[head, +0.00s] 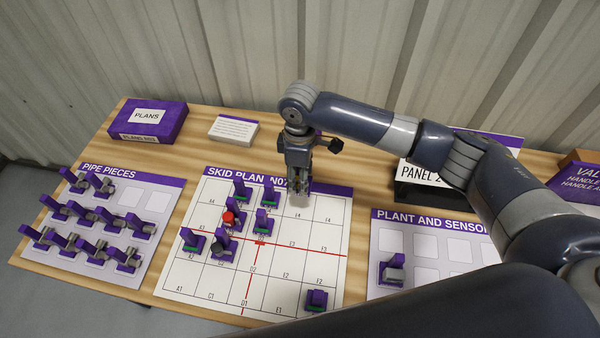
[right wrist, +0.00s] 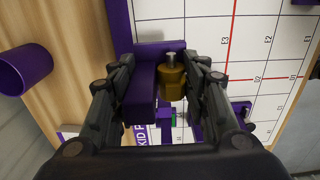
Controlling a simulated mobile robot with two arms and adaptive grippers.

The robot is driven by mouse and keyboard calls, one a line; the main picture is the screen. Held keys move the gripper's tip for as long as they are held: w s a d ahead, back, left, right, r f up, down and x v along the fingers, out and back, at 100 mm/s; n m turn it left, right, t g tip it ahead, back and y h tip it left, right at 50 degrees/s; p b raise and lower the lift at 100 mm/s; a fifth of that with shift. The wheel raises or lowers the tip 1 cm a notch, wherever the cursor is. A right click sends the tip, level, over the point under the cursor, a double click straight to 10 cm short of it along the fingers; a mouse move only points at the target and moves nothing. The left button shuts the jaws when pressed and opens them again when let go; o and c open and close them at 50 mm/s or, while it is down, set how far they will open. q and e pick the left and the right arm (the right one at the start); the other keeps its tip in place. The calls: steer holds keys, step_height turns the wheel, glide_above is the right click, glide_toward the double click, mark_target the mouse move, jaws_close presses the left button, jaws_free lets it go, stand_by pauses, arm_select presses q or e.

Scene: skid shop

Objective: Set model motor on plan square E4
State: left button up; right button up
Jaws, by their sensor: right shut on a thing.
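My right gripper (head: 300,192) comes down over the upper right of the skid plan sheet (head: 336,215), by the top row near columns E and F. In the right wrist view the gripper (right wrist: 163,85) is shut on a purple piece (right wrist: 146,80) with a brass-coloured cylinder (right wrist: 173,80), which I take as the model motor. In the head view it is mostly hidden by the fingers, and I cannot tell whether it touches the sheet. The E4 label is not readable. My left gripper is not in view.
Several purple-based models, including a red-topped one (head: 229,218), stand on the plan's left half. Another (head: 316,299) is at lower right. A pipe pieces sheet (head: 154,217) lies left, a plant and sensor sheet (head: 430,245) right. A purple cylinder (right wrist: 25,69) shows beside the plan.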

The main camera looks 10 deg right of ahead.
steer(key=shift+f+b, duration=0.95)
steer(key=shift+f, duration=1.6)
steer(key=shift+f+b, duration=0.45)
steer(key=shift+f, duration=1.35)
steer(key=shift+p, duration=0.45)
steer(key=shift+f+b, duration=0.35)
steer(key=shift+f, duration=0.3)
